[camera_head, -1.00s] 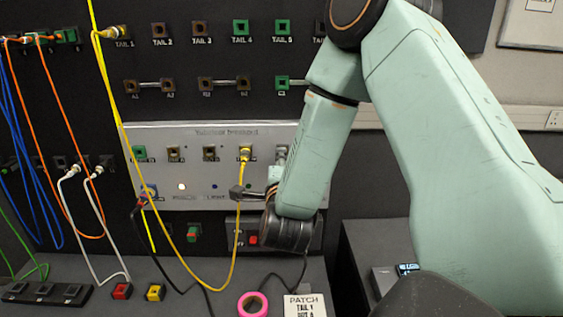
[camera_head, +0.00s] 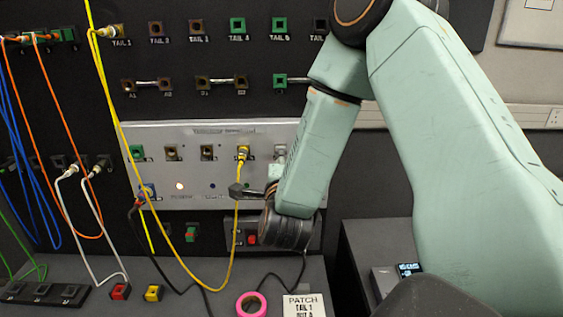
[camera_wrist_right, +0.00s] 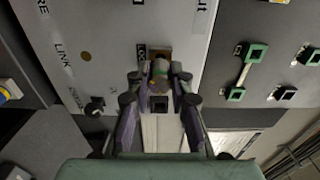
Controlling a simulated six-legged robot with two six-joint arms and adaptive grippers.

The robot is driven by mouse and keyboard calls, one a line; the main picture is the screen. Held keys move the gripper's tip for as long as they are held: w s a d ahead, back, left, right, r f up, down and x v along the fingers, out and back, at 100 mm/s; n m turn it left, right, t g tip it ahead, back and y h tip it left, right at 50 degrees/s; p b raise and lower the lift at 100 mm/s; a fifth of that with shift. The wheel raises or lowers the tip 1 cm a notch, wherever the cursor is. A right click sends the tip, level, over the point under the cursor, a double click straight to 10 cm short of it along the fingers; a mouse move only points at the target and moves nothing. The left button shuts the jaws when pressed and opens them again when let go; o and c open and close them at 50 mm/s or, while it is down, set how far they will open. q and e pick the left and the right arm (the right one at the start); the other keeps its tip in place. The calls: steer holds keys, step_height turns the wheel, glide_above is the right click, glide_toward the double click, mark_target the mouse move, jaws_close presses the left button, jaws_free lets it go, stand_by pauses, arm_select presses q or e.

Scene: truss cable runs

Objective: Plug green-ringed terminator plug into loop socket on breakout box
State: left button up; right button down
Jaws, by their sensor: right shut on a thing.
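The breakout box (camera_head: 208,200) is a light grey panel on the dark rack, with a row of sockets along its upper part. My right arm hides its right end in the head view. In the right wrist view, my right gripper (camera_wrist_right: 160,88) is shut on the terminator plug (camera_wrist_right: 160,70), a small metallic body with a green band. The plug's far end is at the brown loop socket (camera_wrist_right: 158,52) on the box face; I cannot tell whether it is seated. My left gripper is not in view.
A yellow cable (camera_head: 236,225) hangs from a box socket, left of my right arm. Other cables hang further left. A pink tape roll (camera_head: 251,304) and a patch card (camera_head: 304,306) lie on the ledge. A black knob (camera_wrist_right: 95,105) shows in the wrist view.

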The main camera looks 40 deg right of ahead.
steer(key=shift+w, duration=0.25)
steer(key=shift+w+d, duration=0.1)
steer(key=shift+d, duration=0.15)
steer(key=shift+a, duration=0.1)
stand_by(0.3)
steer(key=shift+d, duration=0.2)
steer(key=shift+w+d, duration=0.1)
steer(key=shift+w, duration=0.15)
stand_by(0.3)
steer(key=shift+b, duration=0.3)
steer(key=shift+m+b, duration=1.2)
steer(key=shift+b, duration=0.05)
steer(key=shift+r, duration=0.1)
